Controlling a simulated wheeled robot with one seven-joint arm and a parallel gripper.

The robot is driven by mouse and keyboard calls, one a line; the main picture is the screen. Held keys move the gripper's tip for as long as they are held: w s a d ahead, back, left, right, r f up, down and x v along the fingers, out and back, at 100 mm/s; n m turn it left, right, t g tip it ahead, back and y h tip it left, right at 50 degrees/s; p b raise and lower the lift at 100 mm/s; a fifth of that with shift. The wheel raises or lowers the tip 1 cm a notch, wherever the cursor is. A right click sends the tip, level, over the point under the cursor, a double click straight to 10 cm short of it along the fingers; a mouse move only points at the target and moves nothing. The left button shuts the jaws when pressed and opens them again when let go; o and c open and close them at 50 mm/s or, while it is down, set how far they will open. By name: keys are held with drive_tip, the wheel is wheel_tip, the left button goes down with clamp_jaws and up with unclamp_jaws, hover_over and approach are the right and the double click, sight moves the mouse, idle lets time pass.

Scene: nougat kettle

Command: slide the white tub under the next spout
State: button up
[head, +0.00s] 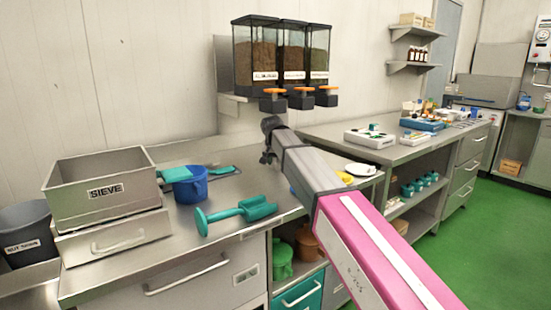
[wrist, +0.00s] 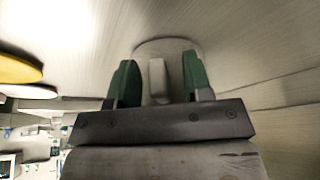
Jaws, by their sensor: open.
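My gripper (wrist: 160,72) shows in the wrist view with two green fingers apart. A pale grey upright tab (wrist: 157,80) stands between them, with a gap on each side. Just beyond it is a pale rounded shape (wrist: 167,45), which looks like the white tub and its handle, though I cannot be sure. In the head view my arm hides this spot and no white tub can be made out. The dispenser (head: 282,55) on the wall has three spouts with orange handles: left (head: 274,92), middle (head: 303,92) and right (head: 327,89).
A teal scoop (head: 236,214), a blue jug (head: 189,185) and the SIEVE box (head: 103,187) stand on the steel counter to the left. A white plate (head: 361,169) and a yellow item (head: 345,178) lie right of my arm.

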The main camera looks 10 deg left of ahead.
clamp_jaws()
drive_tip(key=shift+s, duration=0.1)
